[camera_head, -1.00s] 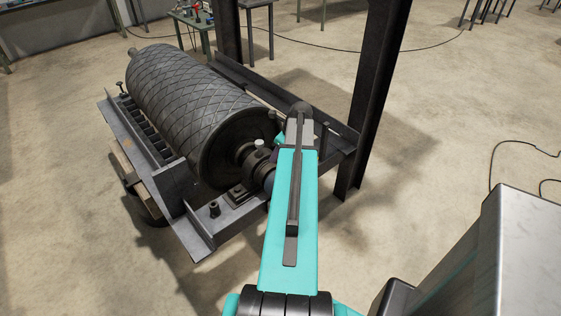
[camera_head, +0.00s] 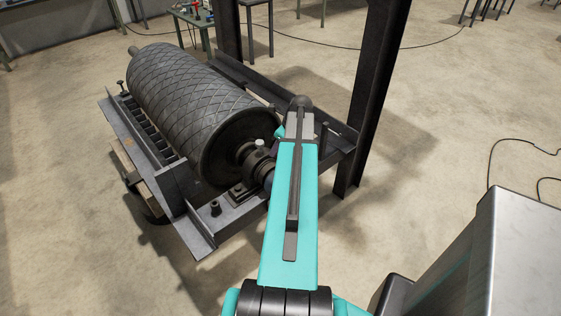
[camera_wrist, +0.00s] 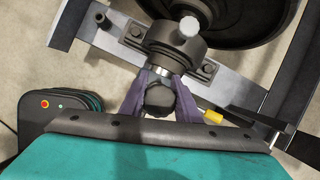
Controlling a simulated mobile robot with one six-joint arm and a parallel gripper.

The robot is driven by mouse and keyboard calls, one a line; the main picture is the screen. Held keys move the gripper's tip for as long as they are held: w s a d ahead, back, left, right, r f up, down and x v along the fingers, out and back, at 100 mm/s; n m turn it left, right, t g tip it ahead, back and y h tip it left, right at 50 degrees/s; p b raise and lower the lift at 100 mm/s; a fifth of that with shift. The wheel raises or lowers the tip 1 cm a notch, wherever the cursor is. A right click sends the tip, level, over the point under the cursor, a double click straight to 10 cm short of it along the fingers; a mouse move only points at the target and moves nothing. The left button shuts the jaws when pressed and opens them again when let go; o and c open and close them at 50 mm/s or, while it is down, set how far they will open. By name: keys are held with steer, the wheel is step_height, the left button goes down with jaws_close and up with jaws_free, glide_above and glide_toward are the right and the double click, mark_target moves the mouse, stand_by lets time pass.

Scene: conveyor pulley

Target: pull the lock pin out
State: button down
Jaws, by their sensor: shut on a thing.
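In the wrist view, the two purple fingers of my gripper (camera_wrist: 160,98) stand on either side of a dark knob-like piece, which I take to be the lock pin (camera_wrist: 159,100). They are shut on it. A short bright metal band shows between this piece and the dark bearing housing (camera_wrist: 172,45), which has a pale cap on top. I cannot tell how deep the pin sits. In the head view, the bearing housing (camera_head: 255,165) is at the near end of the ridged drum (camera_head: 190,100); my arm hides the gripper's fingertips and the pin.
A grey steel frame (camera_head: 204,229) carries the drum, with bolts near my arm. A dark upright post (camera_head: 371,95) stands close on the right. A small yellow-ended part (camera_wrist: 212,117) lies right of the fingers in the wrist view. Open concrete floor surrounds the frame.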

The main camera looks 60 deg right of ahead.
steer(key=shift+r+p, duration=1.25)
steer(key=shift+r, duration=0.5)
